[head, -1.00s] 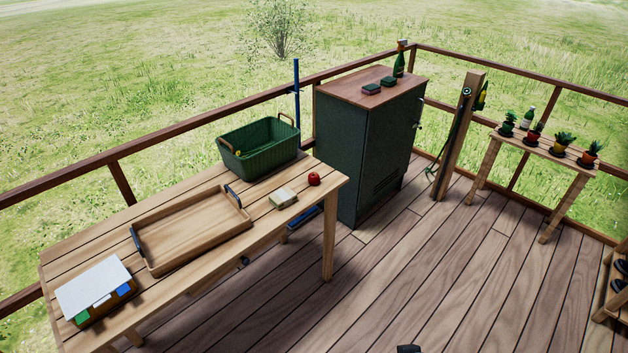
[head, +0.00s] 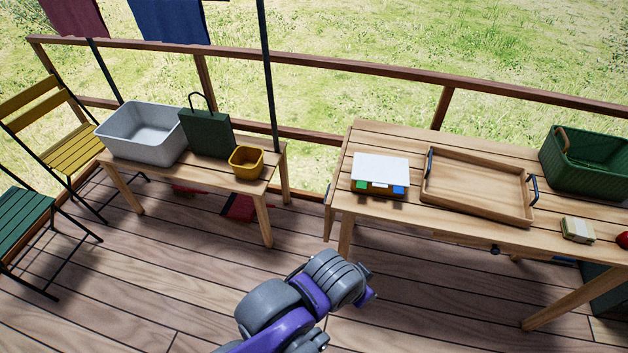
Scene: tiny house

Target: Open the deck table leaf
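The wooden deck table (head: 400,225) stands at the right by the railing. A narrow wooden panel, seemingly its leaf, (head: 331,210) hangs down at the table's left end, seen nearly edge-on. A small dark knob (head: 495,249) shows under the table's front edge. My grey and purple arm comes up from the bottom, in front of the table's left end and apart from it. No gripper fingers are visible on it. My other gripper is out of view.
On the table are a wooden tray (head: 430,204), a white-topped box (head: 380,170), a green basket (head: 590,175), a small pale block (head: 577,230) and a red item (head: 622,240). A low table (head: 222,176) with a grey tub (head: 143,133) stands left.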

